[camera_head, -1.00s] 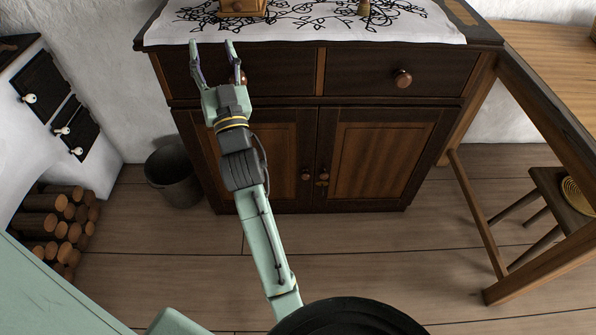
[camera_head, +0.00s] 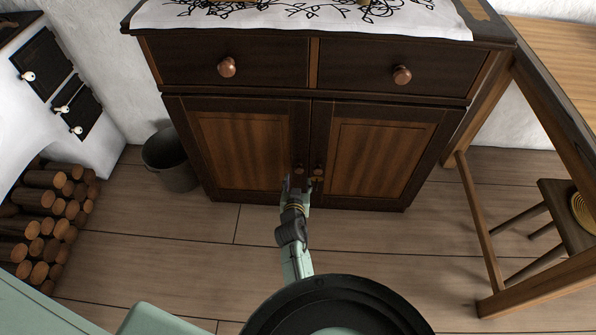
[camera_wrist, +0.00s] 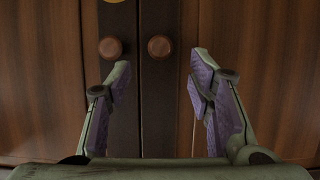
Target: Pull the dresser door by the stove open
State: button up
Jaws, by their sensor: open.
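The dresser door by the stove is the left door (camera_head: 240,150), a dark frame with a reddish-brown panel, and it looks shut. Its round knob (camera_head: 299,169) is at the inner edge, beside the right door's knob (camera_head: 319,169). My gripper (camera_head: 297,184) is open and low in front of the left door's knob. The wrist view looks upside down, so the left door's knob (camera_wrist: 160,47) is the right-hand one there, lying ahead between the fingers of my gripper (camera_wrist: 160,68). The other knob (camera_wrist: 110,47) lies just beyond one fingertip. I see no contact.
The right door (camera_head: 380,155) is shut, with a small brass key plate under its knob. A dark bucket (camera_head: 170,160) stands left of the dresser, near the stove (camera_head: 75,110) and stacked logs (camera_head: 45,215). A wooden table leg (camera_head: 475,220) and stool (camera_head: 570,215) are at right. The floor in front is clear.

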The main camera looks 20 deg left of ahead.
aim_at(299, 171)
jog(key=x, duration=0.7)
jog(key=shift+w, duration=0.1)
jog(key=shift+c, duration=0.3)
jog(key=shift+a, duration=0.1)
grip_shut()
dwell(0.3)
